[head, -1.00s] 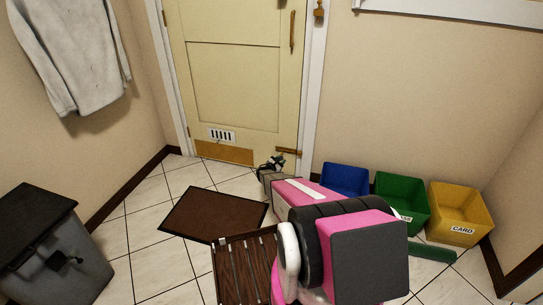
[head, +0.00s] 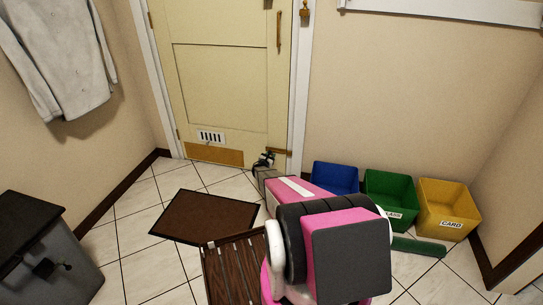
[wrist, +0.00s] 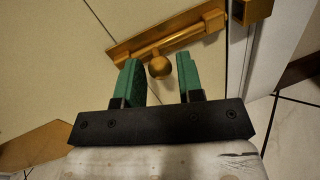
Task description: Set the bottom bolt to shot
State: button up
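The bottom bolt (wrist: 168,43) is a brass rod on a brass backplate, low on the cream door (head: 222,85). In the head view it shows small at the door's lower right edge (head: 280,151). Its round knob (wrist: 160,67) sits about midway along the plate in the wrist view. The brass keeper (wrist: 250,11) is on the white frame at right, with a gap between it and the bolt's end bracket. My gripper (wrist: 159,72) is open, its green fingers either side of the knob in the picture; I cannot tell whether the knob is between the tips. It also shows in the head view (head: 264,161).
Blue (head: 335,177), green (head: 389,195) and yellow (head: 448,208) bins stand along the wall at right. A brown mat (head: 205,216) lies before the door. A slatted wooden piece (head: 235,270) is at front centre, a grey bin (head: 45,250) at left.

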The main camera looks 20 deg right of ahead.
aim_at(279, 152)
jog(key=shift+x, duration=0.8)
grip_shut()
jog(key=shift+s+d, duration=0.55)
jog(key=shift+d, duration=0.25)
jog(key=shift+s+d, duration=0.55)
jog(key=shift+d, duration=0.3)
grip_release()
jog(key=shift+d, duration=0.1)
